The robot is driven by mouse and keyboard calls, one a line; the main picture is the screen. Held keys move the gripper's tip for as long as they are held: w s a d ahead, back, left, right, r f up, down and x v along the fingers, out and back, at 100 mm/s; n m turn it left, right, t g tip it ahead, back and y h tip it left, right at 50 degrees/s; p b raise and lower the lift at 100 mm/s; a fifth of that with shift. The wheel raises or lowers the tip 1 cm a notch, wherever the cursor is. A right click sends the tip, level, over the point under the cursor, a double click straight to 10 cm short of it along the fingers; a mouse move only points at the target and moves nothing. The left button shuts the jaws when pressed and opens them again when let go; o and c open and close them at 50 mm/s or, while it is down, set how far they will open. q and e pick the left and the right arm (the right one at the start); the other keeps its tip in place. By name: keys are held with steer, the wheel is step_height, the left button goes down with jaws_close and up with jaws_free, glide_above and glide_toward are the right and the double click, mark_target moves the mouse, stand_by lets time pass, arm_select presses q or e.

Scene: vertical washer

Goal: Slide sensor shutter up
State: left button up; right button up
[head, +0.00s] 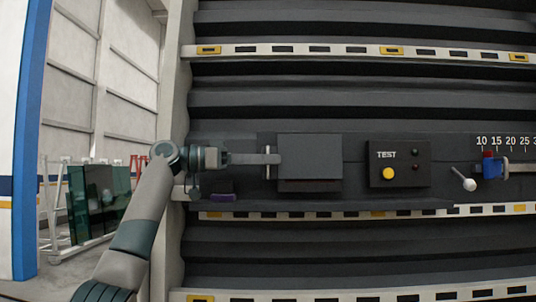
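A square dark grey panel (310,158), which looks like the sensor shutter, is mounted on the washer's dark front, with a darker strip along its lower edge. My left arm comes in from the lower left. My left gripper (272,159) points right, its tip at the panel's left edge, about mid-height. A thin upright pale bar (268,172) crosses the gripper just left of the panel. The fingers are seen edge-on, so I cannot tell whether they are open, shut or touching the panel. My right gripper is not in view.
Right of the panel is a black TEST box (400,163) with a yellow button (389,173). Further right are a white-knobbed lever (465,181) and a blue slider (491,167) under a number scale. A purple item (222,198) lies on the ledge below my gripper.

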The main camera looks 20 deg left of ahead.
arm_select(q)
steer(key=shift+w+d, duration=0.1)
steer(key=shift+d, duration=0.15)
steer(key=shift+c, duration=0.5)
jaws_close()
stand_by(0.9)
